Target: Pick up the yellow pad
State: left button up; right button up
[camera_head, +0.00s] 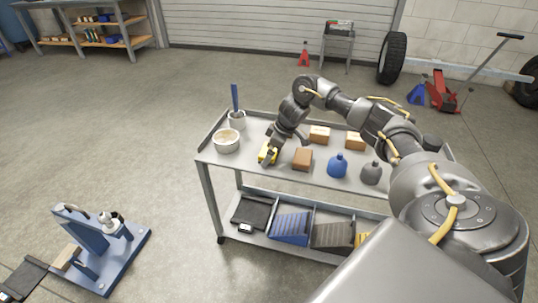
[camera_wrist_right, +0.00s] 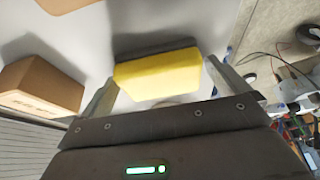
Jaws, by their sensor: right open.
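The yellow pad (camera_head: 265,153) lies on the top shelf of the grey cart, near its front edge, with a dark layer along one side. In the right wrist view the yellow pad (camera_wrist_right: 158,76) sits between the fingertips of my right gripper (camera_wrist_right: 160,85). The gripper is open, with one finger on each side of the pad, and I cannot tell whether they touch it. In the head view my right gripper (camera_head: 268,150) is over the pad and partly hides it. My left gripper is not in view.
On the cart (camera_head: 228,160), a brown box (camera_head: 302,159) stands just right of the pad. A white bowl (camera_head: 227,141) and a cup (camera_head: 237,121) are to the left. A blue bottle (camera_head: 337,166) and grey bottle (camera_head: 371,173) stand farther right.

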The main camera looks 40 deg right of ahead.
aim_at(267, 149)
jog(key=c, duration=0.9)
jog(key=shift+r, duration=0.5)
notch_tip(267, 149, up, 3)
jog(key=shift+s+p, duration=0.15)
jog(key=shift+p, duration=0.5)
pick_arm(q)
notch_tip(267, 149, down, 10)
jog(key=p, duration=0.3)
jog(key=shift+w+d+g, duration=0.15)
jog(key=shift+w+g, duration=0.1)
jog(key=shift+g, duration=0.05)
pick_arm(e)
jog(key=s+a+r, duration=0.3)
jog(key=s+r, duration=0.6)
jog(key=s, duration=0.4)
jog(key=shift+s+a, duration=0.15)
jog(key=shift+a, duration=0.2)
